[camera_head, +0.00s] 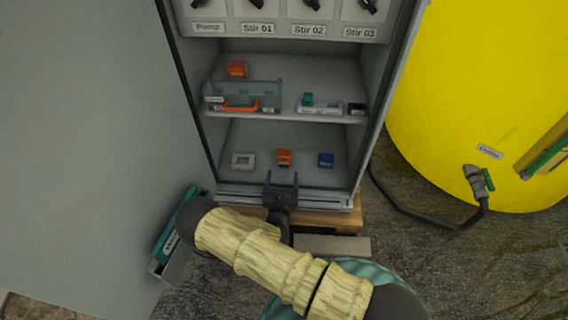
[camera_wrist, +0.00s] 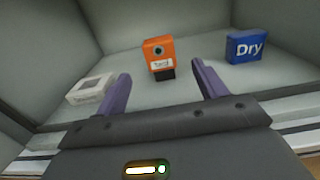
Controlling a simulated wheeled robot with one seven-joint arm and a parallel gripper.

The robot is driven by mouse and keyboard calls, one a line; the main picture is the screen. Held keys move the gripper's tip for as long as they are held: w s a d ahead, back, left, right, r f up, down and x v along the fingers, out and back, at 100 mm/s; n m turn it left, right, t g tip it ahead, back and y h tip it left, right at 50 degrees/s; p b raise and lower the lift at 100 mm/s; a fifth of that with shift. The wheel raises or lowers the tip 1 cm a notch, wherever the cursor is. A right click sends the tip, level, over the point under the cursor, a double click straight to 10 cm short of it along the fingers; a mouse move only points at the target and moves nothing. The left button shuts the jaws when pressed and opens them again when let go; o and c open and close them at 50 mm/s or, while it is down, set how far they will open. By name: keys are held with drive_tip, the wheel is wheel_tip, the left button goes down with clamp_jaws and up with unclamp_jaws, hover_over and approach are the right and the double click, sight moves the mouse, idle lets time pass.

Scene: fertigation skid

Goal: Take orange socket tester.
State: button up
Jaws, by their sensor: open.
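The orange socket tester (camera_head: 284,157) stands on the lower shelf of the cabinet, between a white frame-like piece and a blue block. In the wrist view the tester (camera_wrist: 159,54) is an orange block with a dark round spot, a white label and a black lower part. My gripper (camera_head: 282,176) is at the front edge of the lower shelf, just in front of the tester. In the wrist view my gripper (camera_wrist: 159,84) is open and empty, its purple fingers on either side of the tester's line, with the tester beyond the fingertips.
The white piece (camera_head: 243,160) lies left and the blue block marked "Dry" (camera_wrist: 246,46) stands right on that shelf. The upper shelf (camera_head: 290,114) holds a clear bin and small parts. Cabinet side walls bound the space. A yellow tank (camera_head: 470,90) stands right.

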sight(284, 160)
drive_tip(key=w+b, duration=0.3)
drive_tip(key=w, duration=0.4)
drive_tip(key=shift+w+d+f+b, duration=0.1)
drive_tip(key=shift+w+f+b, duration=0.1)
drive_tip(key=shift+b, duration=0.1)
drive_tip(key=shift+w+r, duration=0.2)
drive_tip(key=shift+w, duration=0.1)
drive_tip(key=c, duration=1.1)
drive_tip(key=shift+r, duration=0.1)
drive_tip(key=shift+r+p, duration=1.55)
drive_tip(key=shift+p, duration=0.85)
